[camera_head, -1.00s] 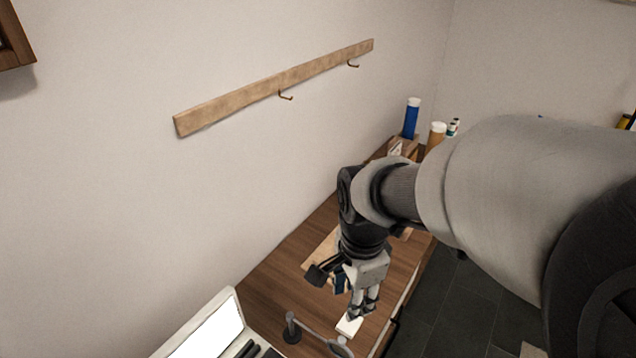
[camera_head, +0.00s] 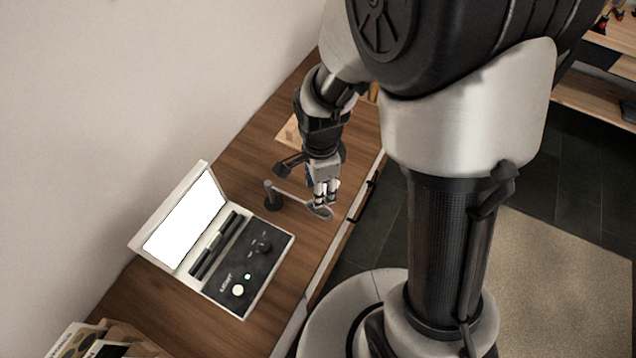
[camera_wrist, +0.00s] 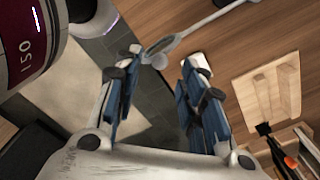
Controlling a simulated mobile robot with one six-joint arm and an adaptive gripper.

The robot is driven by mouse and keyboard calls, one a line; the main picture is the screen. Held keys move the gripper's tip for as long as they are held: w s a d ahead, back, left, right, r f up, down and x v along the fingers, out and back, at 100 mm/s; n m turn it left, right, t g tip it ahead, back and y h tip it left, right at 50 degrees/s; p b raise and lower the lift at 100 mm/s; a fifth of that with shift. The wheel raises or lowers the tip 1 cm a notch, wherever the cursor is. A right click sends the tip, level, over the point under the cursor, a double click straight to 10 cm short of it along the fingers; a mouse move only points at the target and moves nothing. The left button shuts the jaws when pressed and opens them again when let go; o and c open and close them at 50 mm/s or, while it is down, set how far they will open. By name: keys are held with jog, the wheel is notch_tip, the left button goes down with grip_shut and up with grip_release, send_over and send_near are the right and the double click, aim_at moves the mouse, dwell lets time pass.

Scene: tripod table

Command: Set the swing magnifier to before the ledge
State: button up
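The swing magnifier has a dark post (camera_head: 272,196) on the table and a thin grey arm reaching right to a round lens (camera_head: 320,211) near the table's front edge. In the wrist view its arm (camera_wrist: 203,25) comes from the top right and the lens (camera_wrist: 160,45) lies just beyond my fingertips. My gripper (camera_head: 325,197) points down close to the lens. In the wrist view my gripper (camera_wrist: 160,60) is open, its blue-padded fingers apart with nothing clamped between them.
An open white case (camera_head: 215,240) with a bright panel and dark controls stands left of the magnifier. A pale wooden board (camera_wrist: 268,92) with raised strips lies at the right in the wrist view. The wooden table (camera_head: 165,310) runs along the wall; its front edge is close to my gripper.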

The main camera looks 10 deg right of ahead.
jog(key=shift+f+b, duration=0.35)
jog(key=shift+f, duration=1.3)
grip_shut()
